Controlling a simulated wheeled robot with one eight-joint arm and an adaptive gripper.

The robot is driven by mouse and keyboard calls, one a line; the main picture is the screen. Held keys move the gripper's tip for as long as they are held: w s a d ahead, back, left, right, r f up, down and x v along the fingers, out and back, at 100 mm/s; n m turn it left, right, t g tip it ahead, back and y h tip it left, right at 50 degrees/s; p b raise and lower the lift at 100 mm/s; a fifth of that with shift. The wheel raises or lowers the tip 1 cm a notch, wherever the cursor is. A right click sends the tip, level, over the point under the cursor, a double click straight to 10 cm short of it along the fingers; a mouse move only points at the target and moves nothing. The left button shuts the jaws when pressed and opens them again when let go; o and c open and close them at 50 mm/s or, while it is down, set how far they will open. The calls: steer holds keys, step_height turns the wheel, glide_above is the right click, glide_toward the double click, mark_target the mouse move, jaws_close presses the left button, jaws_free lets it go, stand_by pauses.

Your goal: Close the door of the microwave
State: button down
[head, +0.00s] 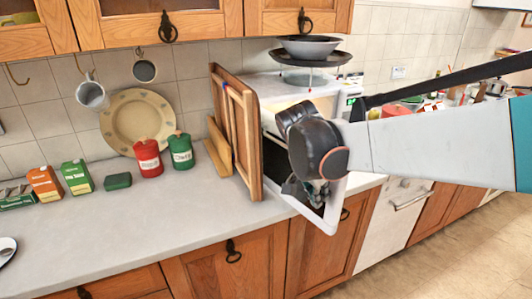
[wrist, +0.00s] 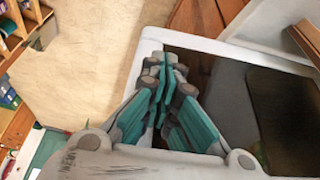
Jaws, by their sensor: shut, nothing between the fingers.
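The white microwave (head: 275,86) stands on the counter against the tiled wall, with its door open. The door (head: 329,222) sticks out toward the front of the counter. Its white frame shows below my arm, and the arm hides much of the rest. My gripper (head: 304,192) is beside the door's dark window panel. In the wrist view the closed fingers (wrist: 163,64) lie over the door's white frame (wrist: 205,44) and dark window. The fingers are together and hold nothing. I cannot tell whether they touch the door.
Wooden boards (head: 240,135) stand upright left of the microwave. A dark pan (head: 310,47) sits above the microwave. A red canister (head: 147,158) and a green canister (head: 181,151) stand farther left. The counter front (head: 180,225) is clear. Floor (wrist: 95,50) is open beside the door.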

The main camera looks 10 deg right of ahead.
steer(key=shift+s+a+r, duration=0.1)
steer(key=shift+s+a, duration=0.25)
steer(key=shift+s, duration=0.45)
steer(key=w+d+n+t+y+p, duration=0.25)
steer(key=w+d+n, duration=0.55)
steer(key=w+d, duration=0.95)
steer(key=w+d+n+y+p, duration=0.3)
steer(key=w+n+p, duration=0.4)
steer(key=w, duration=1.7)
steer(key=shift+w+n+p, duration=0.25)
steer(key=shift+n+p, duration=0.1)
steer(key=shift+n, duration=0.25)
steer(key=shift+r+g, duration=0.15)
steer(key=shift+g, duration=0.1)
steer(key=shift+a, duration=0.1)
